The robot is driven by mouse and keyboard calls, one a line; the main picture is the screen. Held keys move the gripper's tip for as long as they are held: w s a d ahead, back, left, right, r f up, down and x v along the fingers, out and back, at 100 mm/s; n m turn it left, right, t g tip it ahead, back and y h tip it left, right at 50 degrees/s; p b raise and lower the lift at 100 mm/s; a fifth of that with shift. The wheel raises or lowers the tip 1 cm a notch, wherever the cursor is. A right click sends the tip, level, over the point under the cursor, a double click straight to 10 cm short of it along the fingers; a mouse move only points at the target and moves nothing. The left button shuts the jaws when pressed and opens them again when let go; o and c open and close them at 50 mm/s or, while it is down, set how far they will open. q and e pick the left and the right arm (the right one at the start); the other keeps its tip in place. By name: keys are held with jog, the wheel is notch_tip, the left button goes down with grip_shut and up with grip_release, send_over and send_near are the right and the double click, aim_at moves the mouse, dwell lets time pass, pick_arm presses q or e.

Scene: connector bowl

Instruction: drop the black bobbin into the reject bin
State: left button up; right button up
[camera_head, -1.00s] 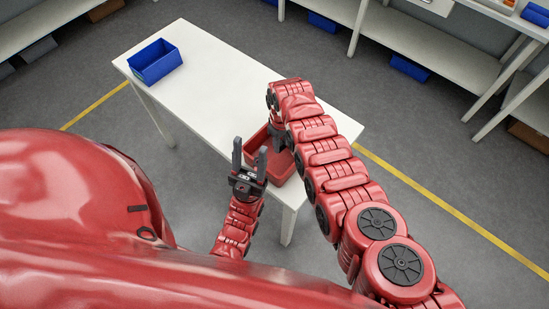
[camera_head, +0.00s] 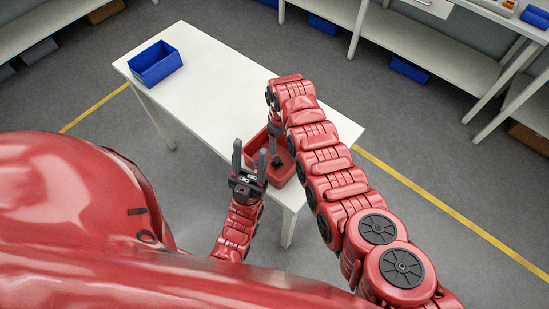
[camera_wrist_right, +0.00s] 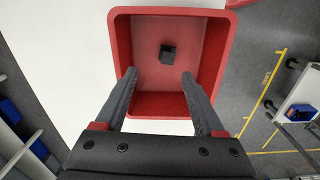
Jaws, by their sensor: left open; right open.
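The black bobbin (camera_wrist_right: 168,54) is a small dark block lying on the floor of the red bin (camera_wrist_right: 225,55), near its middle. In the head view the red bin (camera_head: 285,172) stands at the table's near end, partly hidden by my right arm, and the bobbin (camera_head: 277,161) shows as a dark spot inside. My right gripper (camera_wrist_right: 158,76) is open and empty above the bin, its fingers apart from the bobbin. My left gripper (camera_head: 249,163) is open and empty, pointing up beside the bin's left side.
A blue bin (camera_head: 155,62) stands at the far left end of the white table (camera_head: 210,85). The table between the two bins is clear. Shelves (camera_head: 430,55) with blue boxes stand behind at the right.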

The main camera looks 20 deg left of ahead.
notch_tip(320, 180, up, 16)
jog(key=shift+f, duration=0.2)
jog(key=shift+d, duration=0.1)
dwell(0.5)
